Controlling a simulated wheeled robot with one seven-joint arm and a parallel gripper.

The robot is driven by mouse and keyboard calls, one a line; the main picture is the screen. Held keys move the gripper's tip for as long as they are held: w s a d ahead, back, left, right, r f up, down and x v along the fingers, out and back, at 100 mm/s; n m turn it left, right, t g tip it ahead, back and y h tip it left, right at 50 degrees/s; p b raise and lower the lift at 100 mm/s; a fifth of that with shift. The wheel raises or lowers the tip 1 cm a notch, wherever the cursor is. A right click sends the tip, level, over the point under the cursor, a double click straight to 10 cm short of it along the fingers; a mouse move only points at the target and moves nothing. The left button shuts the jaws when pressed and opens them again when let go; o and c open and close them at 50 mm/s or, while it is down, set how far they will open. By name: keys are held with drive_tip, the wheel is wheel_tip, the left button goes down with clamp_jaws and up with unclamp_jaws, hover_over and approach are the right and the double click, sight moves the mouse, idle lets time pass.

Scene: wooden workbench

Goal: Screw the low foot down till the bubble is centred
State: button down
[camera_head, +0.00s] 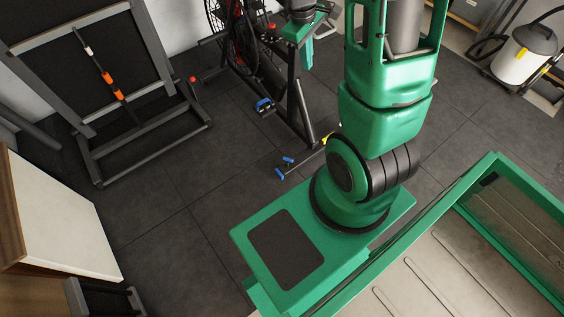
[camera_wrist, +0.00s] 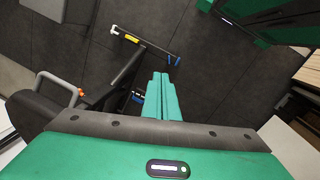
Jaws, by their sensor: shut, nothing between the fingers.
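My gripper (camera_head: 307,57) shows in the head view at the top middle, its teal fingers pointing down in front of the exercise bike. In the wrist view my gripper (camera_wrist: 160,78) has its two teal fingers together, shut and empty, with dark floor beyond them. I cannot make out a screw foot or a bubble level in either view. The lit oval at the bottom of the wrist view appears to be part of my gripper's housing.
An exercise bike (camera_head: 300,110) stands near my gripper; its blue-capped bar also shows in the wrist view (camera_wrist: 150,43). A dark folding frame (camera_head: 110,75) stands at left, a white-topped cabinet (camera_head: 60,225) at lower left, a vacuum cleaner (camera_head: 525,52) at upper right. Tiled floor (camera_head: 160,220) is clear between.

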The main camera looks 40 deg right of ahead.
drive_tip(key=w+f+n, duration=0.5)
drive_tip(key=w+f, duration=0.2)
drive_tip(key=f, duration=0.5)
drive_tip(key=n+h, duration=0.1)
drive_tip(key=n, duration=0.4)
hover_over(288, 160)
drive_tip(key=w+a, duration=0.2)
drive_tip(key=w, duration=0.2)
wheel_tip(288, 160, down, 14)
drive_tip(key=r, duration=0.1)
drive_tip(key=s+a+f+n, duration=0.2)
drive_tip(key=f+n, duration=0.2)
drive_tip(key=f, duration=0.6)
drive_tip(key=s+a+f+n+t, duration=0.1)
drive_tip(key=s+a+f+n, duration=0.15)
drive_tip(key=f, duration=0.85)
drive_tip(key=s+a+f+n, duration=0.2)
drive_tip(key=s+f+n, duration=0.15)
drive_tip(key=f, duration=0.65)
drive_tip(key=w+d+f, duration=0.4)
drive_tip(key=d+f, duration=0.1)
drive_tip(key=f, duration=0.4)
drive_tip(key=shift+w+d+f+n+y, duration=0.2)
drive_tip(key=shift+d+f+n+y, duration=0.1)
drive_tip(key=shift+d+f, duration=0.05)
